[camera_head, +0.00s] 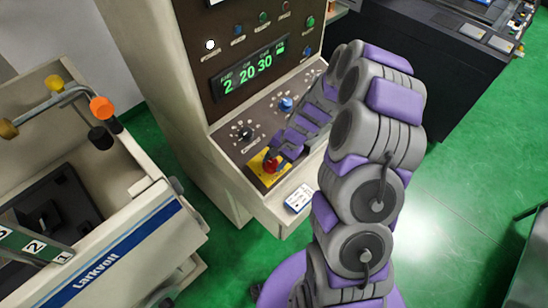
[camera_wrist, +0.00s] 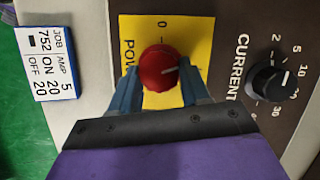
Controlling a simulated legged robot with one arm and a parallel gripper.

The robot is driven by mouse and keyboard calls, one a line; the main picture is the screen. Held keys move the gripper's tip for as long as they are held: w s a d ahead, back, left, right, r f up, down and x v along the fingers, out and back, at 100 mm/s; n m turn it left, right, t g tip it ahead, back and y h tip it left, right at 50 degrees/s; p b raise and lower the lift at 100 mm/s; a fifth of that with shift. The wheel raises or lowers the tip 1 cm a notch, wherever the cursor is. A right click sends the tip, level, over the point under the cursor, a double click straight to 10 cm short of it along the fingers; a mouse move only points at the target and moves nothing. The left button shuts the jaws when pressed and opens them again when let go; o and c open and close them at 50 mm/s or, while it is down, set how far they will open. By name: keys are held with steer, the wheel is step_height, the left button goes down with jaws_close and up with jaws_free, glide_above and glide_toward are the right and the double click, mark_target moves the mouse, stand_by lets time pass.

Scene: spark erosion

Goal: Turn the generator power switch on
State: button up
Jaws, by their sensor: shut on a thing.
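The red power knob (camera_wrist: 158,68) sits on a yellow plate (camera_wrist: 200,30) marked "0" and partly hidden "POW…". The white line on the knob points right in the wrist view, roughly a quarter turn from the "0" at the top. My gripper (camera_wrist: 160,82) has one finger on each side of the knob and is shut on it. In the head view the knob (camera_head: 270,165) shows red below my gripper (camera_head: 275,158) on the sloped generator panel (camera_head: 235,154). My fingers and palm hide the lower part of the plate.
A black current knob (camera_wrist: 268,80) stands close right of my gripper in the wrist view. A job card (camera_wrist: 48,63) lies on the panel. The green display (camera_head: 255,68) reads "2 20 30". A machine tank (camera_head: 110,220) stands left.

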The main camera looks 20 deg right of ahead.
steer(key=shift+s+d+m+t+y+p, duration=0.1)
steer(key=shift+m+t+y+p, duration=0.4)
steer(key=shift+m, duration=1.5)
steer(key=o, duration=1.1)
steer(key=shift+c, duration=0.2)
steer(key=v, duration=1.7)
steer(key=shift+s+r, duration=0.15)
steer(key=shift+s, duration=0.05)
